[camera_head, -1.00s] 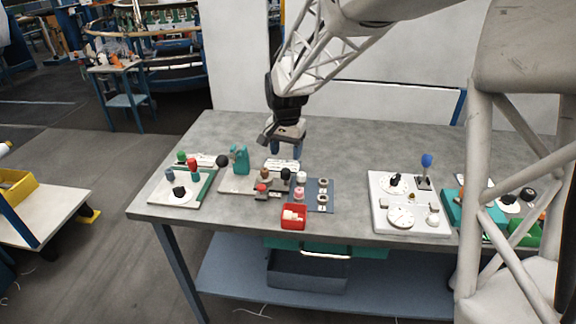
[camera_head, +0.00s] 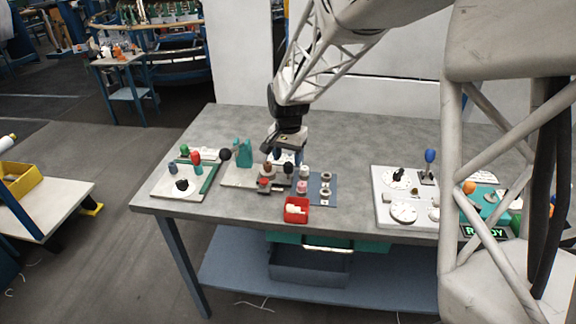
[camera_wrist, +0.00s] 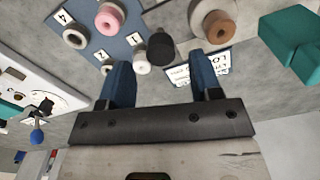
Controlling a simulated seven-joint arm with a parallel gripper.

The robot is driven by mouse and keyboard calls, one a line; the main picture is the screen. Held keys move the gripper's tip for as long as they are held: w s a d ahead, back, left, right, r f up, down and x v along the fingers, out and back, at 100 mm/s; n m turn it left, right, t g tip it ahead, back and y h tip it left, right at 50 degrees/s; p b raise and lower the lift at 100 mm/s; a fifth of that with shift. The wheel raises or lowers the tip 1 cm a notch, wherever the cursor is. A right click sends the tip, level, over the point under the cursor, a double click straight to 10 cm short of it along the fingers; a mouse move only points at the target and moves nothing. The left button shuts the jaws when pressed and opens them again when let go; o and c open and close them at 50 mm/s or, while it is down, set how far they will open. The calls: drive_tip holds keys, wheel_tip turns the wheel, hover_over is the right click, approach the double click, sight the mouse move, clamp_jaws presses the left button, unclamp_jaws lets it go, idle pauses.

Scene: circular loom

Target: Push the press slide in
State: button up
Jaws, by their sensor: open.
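The press station is a pale board (camera_head: 235,177) with a teal upright block (camera_head: 243,153), a dark grey slide body (camera_head: 273,178), a brown-topped post (camera_head: 267,170), and black and red knobs. Which part moves as the slide is not clear. In the wrist view, the brown-topped grey post (camera_wrist: 213,24), a black knob (camera_wrist: 161,49) and the teal block (camera_wrist: 292,38) show beyond the fingers. My gripper (camera_head: 288,156) hangs just behind the slide body, with its blue fingers partly hidden. Its two fingers are apart and empty in the wrist view (camera_wrist: 162,78).
A blue board (camera_head: 320,188) with several rings and posts lies right of the slide. A red tray (camera_head: 296,209) sits in front. A dial panel (camera_head: 404,213) stands farther right, and a board with red and green knobs (camera_head: 184,187) at left. Bare table lies behind.

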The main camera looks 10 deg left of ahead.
sight(288, 165)
drive_tip(key=shift+f, duration=1.8)
clamp_jaws()
